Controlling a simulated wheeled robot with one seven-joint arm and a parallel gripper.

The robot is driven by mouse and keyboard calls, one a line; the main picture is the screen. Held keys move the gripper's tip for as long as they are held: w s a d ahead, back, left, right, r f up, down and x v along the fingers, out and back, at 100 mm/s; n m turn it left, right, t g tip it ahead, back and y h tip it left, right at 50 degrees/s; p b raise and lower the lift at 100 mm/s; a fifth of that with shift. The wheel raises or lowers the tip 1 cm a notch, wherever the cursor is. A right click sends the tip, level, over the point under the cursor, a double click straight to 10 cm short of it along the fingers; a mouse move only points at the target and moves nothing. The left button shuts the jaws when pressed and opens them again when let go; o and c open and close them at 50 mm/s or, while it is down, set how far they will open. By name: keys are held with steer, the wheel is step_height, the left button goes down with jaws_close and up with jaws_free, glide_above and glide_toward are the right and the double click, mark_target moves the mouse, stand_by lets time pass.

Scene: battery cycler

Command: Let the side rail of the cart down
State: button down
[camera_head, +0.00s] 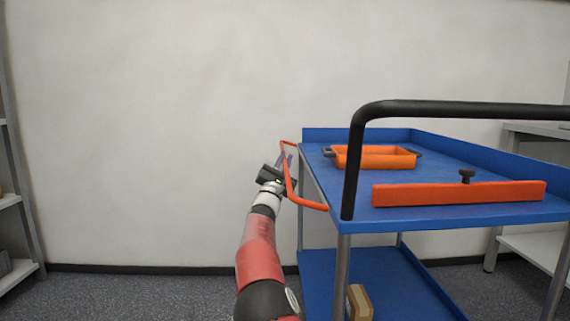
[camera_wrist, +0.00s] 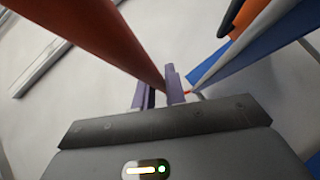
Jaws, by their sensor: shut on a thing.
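The cart (camera_head: 330,219) has a blue top deck, a blue lower shelf and grey posts. Its orange-red side rail (camera_head: 310,205) is a bent bar on the deck's left side. The rail sticks out to the left of the deck edge, with its long bar about level with the deck or a little below. My gripper (camera_head: 285,159) is shut on the rail's long bar. In the wrist view, the rail (camera_wrist: 110,45) runs down from the upper left to the purple fingers (camera_wrist: 162,85). The fingers hide the gripped part.
An orange tray (camera_head: 375,158) with dark handles sits on the deck. An orange-red panel (camera_head: 460,194) with a black knob (camera_head: 467,176) stands near the front edge. A black push handle (camera_head: 450,107) arches above. A box (camera_head: 359,303) sits on the lower shelf. Floor left is clear.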

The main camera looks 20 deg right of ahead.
steer(key=shift+r, duration=0.1)
steer(key=c, duration=1.5)
jaws_free()
steer(key=shift+o, duration=0.2)
steer(key=b+v, duration=0.1)
steer(key=v, duration=0.7)
steer(key=shift+b, duration=0.3)
steer(key=shift+c, duration=0.4)
